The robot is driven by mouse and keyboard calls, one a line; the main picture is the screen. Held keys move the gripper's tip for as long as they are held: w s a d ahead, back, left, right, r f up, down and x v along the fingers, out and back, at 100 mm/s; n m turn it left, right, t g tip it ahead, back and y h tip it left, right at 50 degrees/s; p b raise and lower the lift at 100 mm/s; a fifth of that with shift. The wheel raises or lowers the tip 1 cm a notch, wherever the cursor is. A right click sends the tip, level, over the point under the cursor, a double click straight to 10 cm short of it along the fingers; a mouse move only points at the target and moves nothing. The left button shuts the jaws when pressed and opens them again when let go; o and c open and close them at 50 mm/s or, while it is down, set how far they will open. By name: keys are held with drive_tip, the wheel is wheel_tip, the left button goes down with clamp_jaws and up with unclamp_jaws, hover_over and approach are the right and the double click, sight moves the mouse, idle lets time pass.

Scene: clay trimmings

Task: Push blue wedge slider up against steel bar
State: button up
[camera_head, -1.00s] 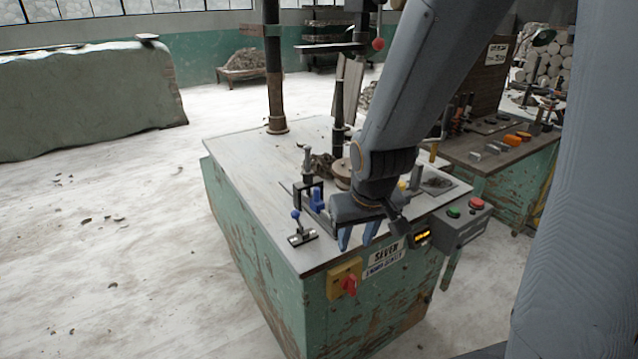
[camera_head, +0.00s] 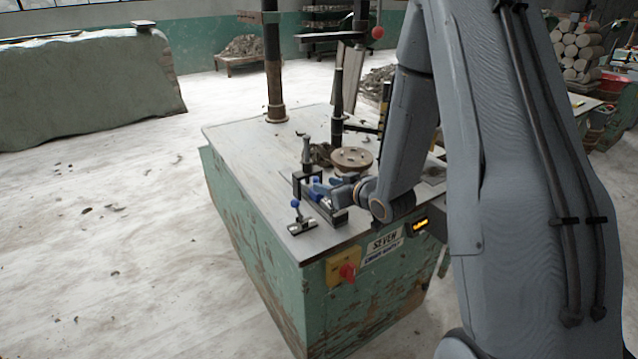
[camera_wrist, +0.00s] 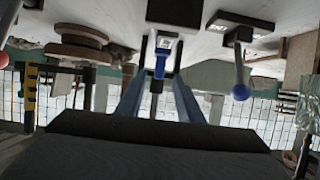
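My gripper (camera_head: 320,188) reaches low over the tabletop from the right in the head view, with its blue-grey fingers pointing left at a small black fixture (camera_head: 298,182). The wrist view appears upside down. It shows the two fingers of my gripper (camera_wrist: 159,88) apart, with a blue piece (camera_wrist: 160,62), apparently the wedge slider, in line with the gap between them. I cannot tell whether they touch it. In the head view the slider blends with the blue fingers. I cannot pick out the steel bar for certain.
A small clamp with a blue ball knob (camera_head: 295,204) stands near the table's front left corner; the knob also shows in the wrist view (camera_wrist: 240,92). A round brown wheel (camera_head: 351,159) and a dark post (camera_head: 338,105) stand behind. The table's left side is clear.

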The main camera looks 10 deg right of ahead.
drive_tip(key=shift+p+x, duration=0.4)
drive_tip(key=shift+x, duration=2.3)
clamp_jaws()
